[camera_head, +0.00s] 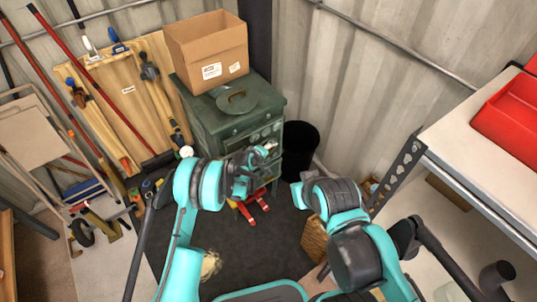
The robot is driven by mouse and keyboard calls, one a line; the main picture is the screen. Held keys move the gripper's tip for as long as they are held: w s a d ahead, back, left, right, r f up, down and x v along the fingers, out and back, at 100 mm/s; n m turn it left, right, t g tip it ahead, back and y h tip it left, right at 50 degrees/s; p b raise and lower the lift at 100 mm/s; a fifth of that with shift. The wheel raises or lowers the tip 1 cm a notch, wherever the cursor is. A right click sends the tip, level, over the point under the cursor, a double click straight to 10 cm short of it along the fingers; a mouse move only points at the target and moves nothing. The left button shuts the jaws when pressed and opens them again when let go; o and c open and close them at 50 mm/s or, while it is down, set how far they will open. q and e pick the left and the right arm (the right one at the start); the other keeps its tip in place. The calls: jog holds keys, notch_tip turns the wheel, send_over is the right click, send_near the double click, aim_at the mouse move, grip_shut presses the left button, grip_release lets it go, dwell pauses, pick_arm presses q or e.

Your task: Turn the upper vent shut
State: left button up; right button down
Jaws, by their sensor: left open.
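The green metal stove (215,122) stands at the back, with a round lid on its top. Round, dark vent fittings (252,137) sit in a row high on its front; they are too small to tell how far they are turned. My left gripper (268,150) is open, close in front of the stove's front face, below that row. It and its wrist cover the lower part of the front. I cannot tell whether it touches a vent. My right arm (340,197) is bent to the right of the left one; its fingers do not show.
A cardboard box (208,50) sits on the stove's back edge. A black bin (300,148) stands right of the stove. A red-handled tool (252,206) lies below. A workbench (455,135) with a red bin is at right; boards and tools lean at left.

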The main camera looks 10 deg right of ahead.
pick_arm(q)
jog(key=shift+x, duration=0.9)
jog(key=c, duration=1.2)
jog(key=shift+o, duration=0.2)
jog(key=shift+r, duration=0.1)
jog(key=y, duration=0.1)
jog(key=g+y, duration=0.1)
jog(key=m+y, duration=0.1)
jog(key=shift+d+r+g+y, duration=0.15)
jog(key=shift+d+g+y, duration=0.15)
jog(key=shift+g, duration=0.1)
jog(key=shift+w+d+m+g+y, duration=0.1)
jog(key=shift+m+g+y, duration=0.2)
jog(key=shift+y, duration=0.7)
jog(key=shift+w+m+g+y, duration=0.1)
jog(key=shift+g+y, duration=0.3)
jog(key=shift+y, duration=0.6)
jog(key=shift+s, duration=0.1)
